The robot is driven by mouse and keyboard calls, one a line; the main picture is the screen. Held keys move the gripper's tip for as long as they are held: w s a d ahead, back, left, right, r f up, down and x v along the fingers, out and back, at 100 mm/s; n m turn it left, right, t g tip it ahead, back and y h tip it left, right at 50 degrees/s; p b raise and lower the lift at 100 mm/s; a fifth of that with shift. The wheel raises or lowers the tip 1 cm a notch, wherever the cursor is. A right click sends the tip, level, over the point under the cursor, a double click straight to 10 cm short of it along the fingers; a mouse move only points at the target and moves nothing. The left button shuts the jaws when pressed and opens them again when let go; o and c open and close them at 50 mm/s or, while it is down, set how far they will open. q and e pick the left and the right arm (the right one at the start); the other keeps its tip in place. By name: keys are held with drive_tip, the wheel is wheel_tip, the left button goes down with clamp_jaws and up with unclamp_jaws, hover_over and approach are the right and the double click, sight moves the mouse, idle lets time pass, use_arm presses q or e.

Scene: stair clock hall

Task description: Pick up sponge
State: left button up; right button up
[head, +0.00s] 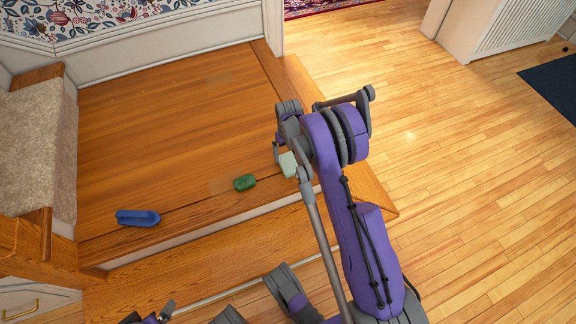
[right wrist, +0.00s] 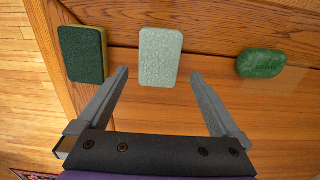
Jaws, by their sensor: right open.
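A sponge (right wrist: 84,54) with a dark green face and a yellowish side lies at the upper left of the right wrist view, outside my left-hand finger in that picture. My arm hides it in the head view. My right gripper (right wrist: 158,82) is open and empty. A pale green block (right wrist: 160,56) lies ahead, between the lines of its fingers; it also shows beside the gripper in the head view (head: 288,164). What seems to be my left gripper (head: 150,317) is cut off at the bottom of the head view; its jaws are unclear.
A dark green rounded piece (head: 244,182) and a blue, trough-like object (head: 138,217) lie on the wooden landing (head: 170,120). The landing ends in a step edge towards me. Carpeted stairs (head: 38,140) stand at left. The landing's back is clear.

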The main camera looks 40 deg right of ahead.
sight(289, 163)
drive_tip(key=shift+f+b, duration=0.9)
drive_tip(key=shift+f, duration=2.3)
